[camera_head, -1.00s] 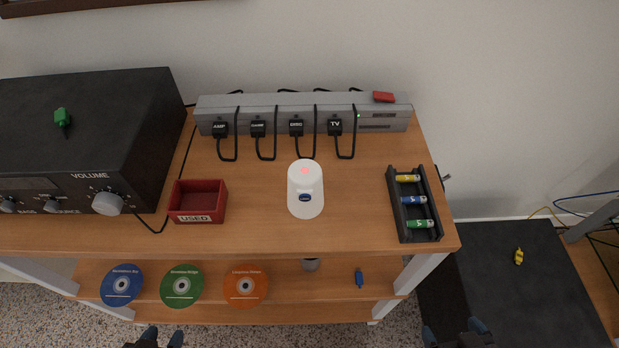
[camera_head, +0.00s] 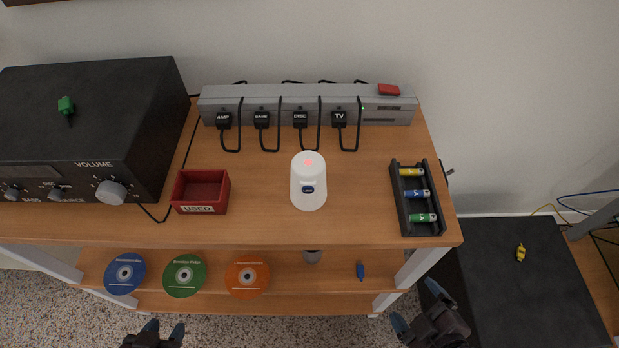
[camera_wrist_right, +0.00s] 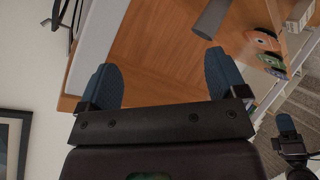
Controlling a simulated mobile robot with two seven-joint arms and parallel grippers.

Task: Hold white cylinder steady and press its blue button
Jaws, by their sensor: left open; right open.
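The white cylinder (camera_head: 308,182) stands upright on the wooden shelf top, with a red light on its top and a dark blue oval button (camera_head: 307,189) on its front. My left gripper (camera_head: 163,330) is open and empty at the bottom edge of the head view, in front of the furniture and well away from the cylinder. My right gripper (camera_head: 421,305) is open and empty at the lower right, in front of and below the shelf top. In the right wrist view, the right gripper's blue fingertips (camera_wrist_right: 163,80) are spread apart with nothing between them.
A red "USED" box (camera_head: 201,191) stands left of the cylinder, and a dark battery tray (camera_head: 407,222) right of it. A grey power strip (camera_head: 390,115) with several plugs lies behind. A black amplifier (camera_head: 90,130) fills the left. Discs (camera_head: 184,276) lie on the lower shelf.

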